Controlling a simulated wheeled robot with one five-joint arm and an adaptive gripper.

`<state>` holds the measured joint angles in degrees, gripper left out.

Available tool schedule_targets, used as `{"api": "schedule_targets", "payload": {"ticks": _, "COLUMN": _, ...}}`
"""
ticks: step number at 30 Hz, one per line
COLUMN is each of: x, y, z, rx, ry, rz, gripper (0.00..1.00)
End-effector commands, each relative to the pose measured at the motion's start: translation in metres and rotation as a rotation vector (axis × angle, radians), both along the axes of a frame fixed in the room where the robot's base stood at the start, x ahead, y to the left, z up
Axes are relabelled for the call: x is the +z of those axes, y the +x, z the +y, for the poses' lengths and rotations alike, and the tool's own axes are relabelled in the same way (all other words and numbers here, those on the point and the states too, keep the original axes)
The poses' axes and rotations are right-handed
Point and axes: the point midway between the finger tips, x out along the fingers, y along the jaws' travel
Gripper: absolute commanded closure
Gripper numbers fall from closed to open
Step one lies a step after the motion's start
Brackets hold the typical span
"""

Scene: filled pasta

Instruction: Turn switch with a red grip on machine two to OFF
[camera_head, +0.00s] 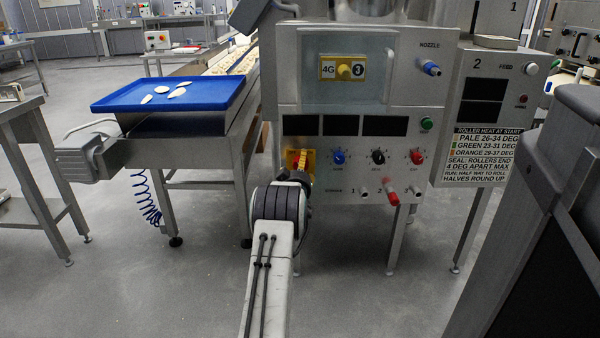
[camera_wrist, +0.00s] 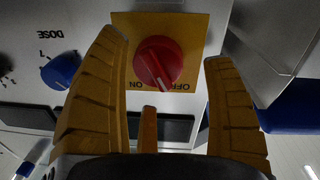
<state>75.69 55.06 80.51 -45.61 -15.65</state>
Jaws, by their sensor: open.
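The red grip of the switch (camera_wrist: 158,63) sits on a yellow plate (camera_wrist: 190,28) in the wrist view. The words ON and OFF appear upside down below it. A white line on the grip slants, its lower end between the two words; I cannot tell the setting. My gripper (camera_wrist: 167,52) is open, one finger on each side of the grip, with gaps on both sides. In the head view the yellow plate (camera_head: 293,157) is at the panel's lower left, partly hidden by my arm. The machine panel (camera_head: 300,95) bears the switch; a panel marked 2 (camera_head: 477,65) stands to its right.
A blue DOSE knob (camera_wrist: 61,71) is left of my gripper in the wrist view. Blue, black and red knobs (camera_head: 417,157) line the panel in the head view. A blue tray (camera_head: 205,88) with pasta pieces is left. A dark block (camera_head: 560,210) stands in the right foreground.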

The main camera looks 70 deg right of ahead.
Motion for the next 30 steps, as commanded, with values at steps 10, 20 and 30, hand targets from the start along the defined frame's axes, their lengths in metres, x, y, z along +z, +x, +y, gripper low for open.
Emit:
{"api": "schedule_targets", "payload": {"ticks": 10, "x": 0.0, "y": 0.004, "z": -0.016, "rx": 0.0, "ry": 0.0, "rz": 0.0, "gripper": 0.24}}
{"api": "schedule_targets", "payload": {"ticks": 20, "x": 0.0, "y": 0.005, "z": -0.018, "rx": 0.001, "ry": 0.001, "rz": 0.001, "gripper": 0.24}}
{"api": "schedule_targets", "payload": {"ticks": 30, "x": 0.001, "y": 0.005, "z": -0.018, "rx": 0.0, "ry": 0.001, "rz": 0.001, "gripper": 0.43}}
